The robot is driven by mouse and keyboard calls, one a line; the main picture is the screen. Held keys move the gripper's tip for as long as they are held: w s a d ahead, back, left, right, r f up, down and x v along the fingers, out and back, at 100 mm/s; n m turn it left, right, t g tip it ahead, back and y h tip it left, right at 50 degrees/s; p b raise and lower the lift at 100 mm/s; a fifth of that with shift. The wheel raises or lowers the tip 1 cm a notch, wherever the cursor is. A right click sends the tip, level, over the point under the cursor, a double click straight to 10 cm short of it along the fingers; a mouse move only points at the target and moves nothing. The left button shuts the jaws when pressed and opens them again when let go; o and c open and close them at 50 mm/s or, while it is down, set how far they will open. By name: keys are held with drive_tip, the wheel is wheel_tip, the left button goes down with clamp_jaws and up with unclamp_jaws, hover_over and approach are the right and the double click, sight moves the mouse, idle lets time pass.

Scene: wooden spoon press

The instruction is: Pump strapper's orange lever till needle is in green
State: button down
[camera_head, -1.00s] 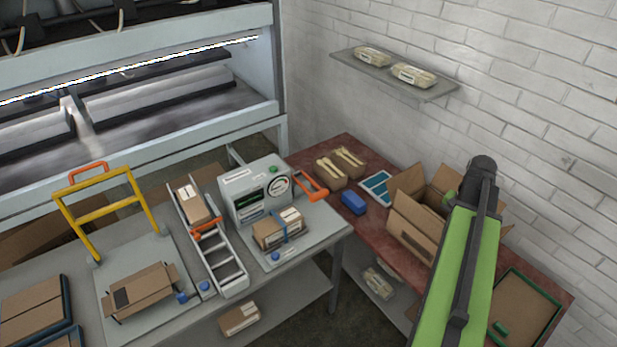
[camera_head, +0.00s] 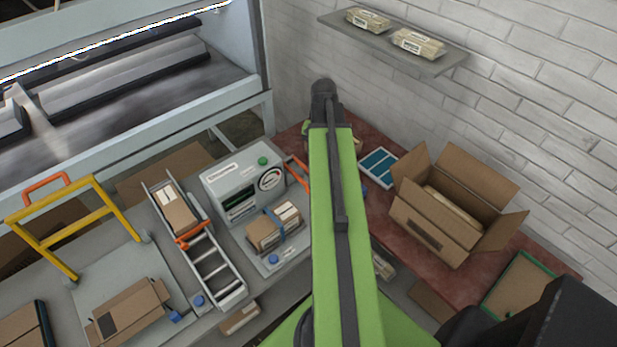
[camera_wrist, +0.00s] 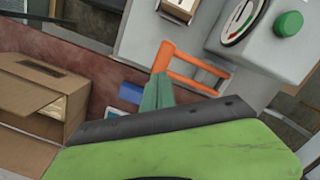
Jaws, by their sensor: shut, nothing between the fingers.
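The strapper (camera_head: 238,184) is a grey box on the left bench, with a green button and a round gauge (camera_head: 271,179). The gauge also shows at the top of the wrist view (camera_wrist: 240,20), with red and green marks; I cannot tell surely where its needle points. The orange lever (camera_wrist: 200,68) sticks out from the strapper's side; in the head view only part of it (camera_head: 299,171) shows beside my arm. My gripper (camera_wrist: 157,88) is shut and empty, close to the lever's outer grip; I cannot tell whether they touch. My arm hides it in the head view.
A strapped carton (camera_head: 273,228) sits before the strapper, beside a roller ramp (camera_head: 215,268). An open carton (camera_head: 440,215) and a blue-and-white card (camera_head: 377,166) lie on the red bench. A wall shelf (camera_head: 395,50) holds packs.

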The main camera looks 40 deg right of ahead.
drive_tip(key=shift+w+a+f+b, duration=0.1)
drive_tip(key=shift+f+b, duration=0.4)
drive_tip(key=f+b, duration=0.6)
drive_tip(key=shift+a+f, duration=0.1)
drive_tip(key=shift+a, duration=0.25)
